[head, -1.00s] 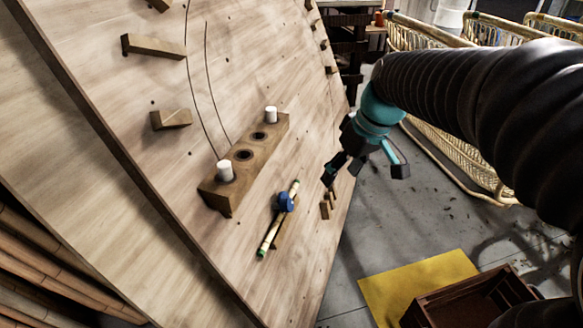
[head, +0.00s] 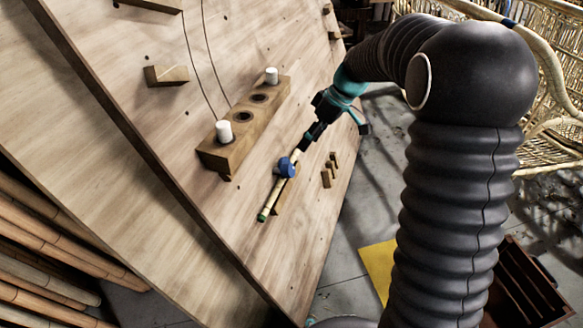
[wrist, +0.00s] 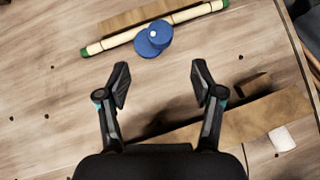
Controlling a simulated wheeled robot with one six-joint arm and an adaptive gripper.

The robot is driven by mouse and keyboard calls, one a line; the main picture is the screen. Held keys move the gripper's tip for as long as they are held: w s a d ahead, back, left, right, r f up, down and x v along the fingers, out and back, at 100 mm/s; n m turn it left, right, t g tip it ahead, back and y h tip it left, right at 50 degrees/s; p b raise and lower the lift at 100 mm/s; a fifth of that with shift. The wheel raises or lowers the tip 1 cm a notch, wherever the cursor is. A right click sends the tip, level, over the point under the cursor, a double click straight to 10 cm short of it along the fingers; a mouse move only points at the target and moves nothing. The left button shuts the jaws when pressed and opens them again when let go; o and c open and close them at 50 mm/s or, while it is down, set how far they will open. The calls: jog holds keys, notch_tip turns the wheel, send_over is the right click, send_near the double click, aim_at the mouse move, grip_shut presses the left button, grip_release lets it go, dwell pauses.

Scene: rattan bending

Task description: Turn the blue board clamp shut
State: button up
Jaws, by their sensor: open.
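The blue board clamp (head: 287,167) sits on the tilted wooden board (head: 130,110), at a pale rattan stick (head: 272,196) with green ends. In the wrist view the clamp (wrist: 149,40) shows as two overlapping blue round parts, one with a white dot, beside the stick (wrist: 110,40). My gripper (head: 309,137) is close to the stick's upper end in the head view. In the wrist view my gripper (wrist: 160,70) is open and empty, with the clamp beyond its fingertips, roughly between their lines. I see no contact with the clamp.
A wooden block (head: 222,152) with two white pegs (head: 223,131) and two holes stands on the board near the clamp. Small wooden pieces (head: 327,177) lie to the right. A yellow mat (head: 378,265) and a brown crate (head: 535,285) are on the floor.

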aim_at(291, 167)
jog(key=x, duration=1)
jog(key=shift+a+f+b, duration=0.15)
jog(key=shift+f+b, duration=0.2)
jog(key=shift+f, duration=0.05)
jog(key=c, duration=1.1)
jog(key=shift+c, duration=0.2)
